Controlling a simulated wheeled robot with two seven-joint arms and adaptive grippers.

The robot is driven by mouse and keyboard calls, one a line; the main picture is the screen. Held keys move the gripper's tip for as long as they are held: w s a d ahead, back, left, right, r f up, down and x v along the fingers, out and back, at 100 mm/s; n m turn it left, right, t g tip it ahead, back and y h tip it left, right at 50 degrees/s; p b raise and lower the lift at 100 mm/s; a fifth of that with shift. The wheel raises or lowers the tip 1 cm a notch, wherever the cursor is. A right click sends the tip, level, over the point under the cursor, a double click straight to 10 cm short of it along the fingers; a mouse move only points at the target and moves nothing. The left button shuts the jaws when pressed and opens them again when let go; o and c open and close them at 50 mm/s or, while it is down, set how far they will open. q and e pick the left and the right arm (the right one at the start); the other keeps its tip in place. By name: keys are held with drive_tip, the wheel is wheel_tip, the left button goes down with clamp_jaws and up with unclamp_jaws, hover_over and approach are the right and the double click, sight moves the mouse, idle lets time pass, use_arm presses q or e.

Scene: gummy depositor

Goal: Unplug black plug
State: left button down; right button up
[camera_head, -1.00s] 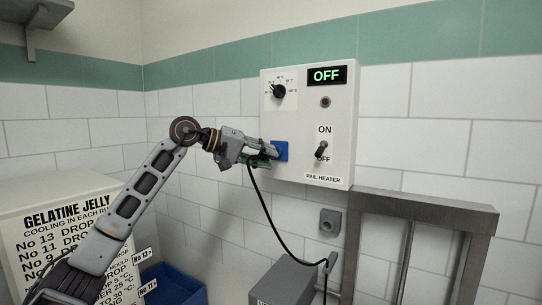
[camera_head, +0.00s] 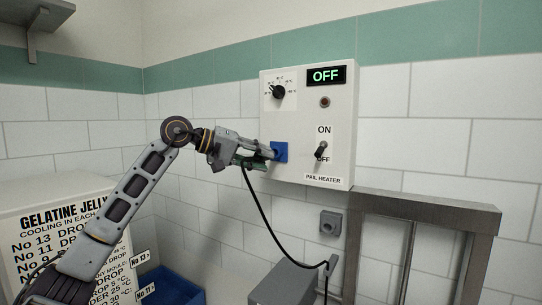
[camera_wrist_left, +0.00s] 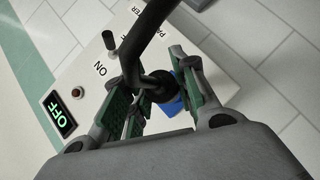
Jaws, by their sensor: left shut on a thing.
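My left gripper (camera_head: 262,157) is shut on the black plug (camera_wrist_left: 158,88), which shows between the green finger pads in the left wrist view. In the head view the fingers hide most of the plug. The blue socket (camera_head: 281,152) is on the left side of the heater box, just beyond my fingertips. It also shows behind the plug in the left wrist view (camera_wrist_left: 172,108). I cannot tell whether the plug's front end is still in the socket. A black cable (camera_head: 262,215) hangs from the plug. My right gripper is not in view.
The white pail heater box (camera_head: 345,115) on the tiled wall has a dial, a toggle switch (camera_head: 321,149) and a display reading OFF. A grey wall outlet (camera_head: 330,222) and a metal frame (camera_head: 430,208) are below. A blue bin (camera_head: 172,285) stands at lower left.

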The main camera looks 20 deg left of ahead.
use_arm(q)
drive_tip(key=shift+s, duration=0.15)
drive_tip(key=shift+s+a+b, duration=0.15)
drive_tip(key=shift+s+b, duration=0.55)
drive_tip(key=shift+s, duration=0.05)
drive_tip(key=s+b, duration=0.1)
drive_tip(key=s, duration=0.2)
drive_tip(key=shift+s+a+b, duration=0.15)
drive_tip(key=shift+a+b, duration=0.05)
drive_tip(key=shift+b, duration=0.15)
